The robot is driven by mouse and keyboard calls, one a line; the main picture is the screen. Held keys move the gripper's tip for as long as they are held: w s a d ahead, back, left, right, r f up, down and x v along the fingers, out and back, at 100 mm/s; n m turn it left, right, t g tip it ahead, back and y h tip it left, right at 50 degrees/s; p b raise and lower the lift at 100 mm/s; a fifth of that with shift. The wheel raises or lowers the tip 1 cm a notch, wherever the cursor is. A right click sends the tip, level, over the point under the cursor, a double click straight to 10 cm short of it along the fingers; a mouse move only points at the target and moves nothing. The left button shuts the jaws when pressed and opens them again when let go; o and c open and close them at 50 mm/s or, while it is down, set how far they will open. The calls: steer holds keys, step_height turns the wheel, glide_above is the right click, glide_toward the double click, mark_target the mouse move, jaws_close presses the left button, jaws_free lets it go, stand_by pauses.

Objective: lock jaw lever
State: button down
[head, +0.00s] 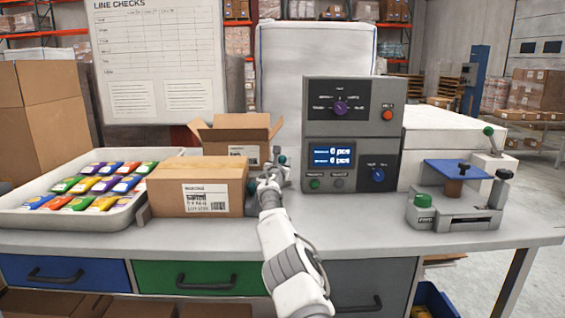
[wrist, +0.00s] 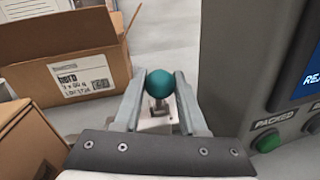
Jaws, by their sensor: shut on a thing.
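My gripper (head: 272,172) is between the closed carton and the grey control unit in the head view. In the wrist view its two fingers (wrist: 160,88) are shut on a teal ball knob (wrist: 160,83), one finger on each side. The knob also shows in the head view (head: 282,159), just past the fingers. A short metal piece (wrist: 160,108) shows below the knob; most of what the knob sits on is hidden by the gripper. From these views I cannot tell how far this lever is turned.
The grey control unit (head: 320,122) stands close on the right. A closed carton (head: 170,190) and an open carton (head: 220,138) are close on the left. A tray (head: 80,222) of colourful packets is farther left.

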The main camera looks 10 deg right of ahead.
steer(key=shift+f, duration=0.1)
stand_by(0.6)
steer(key=shift+c, duration=2.3)
jaws_free()
steer(key=shift+s+a, duration=0.1)
steer(key=shift+s, duration=0.05)
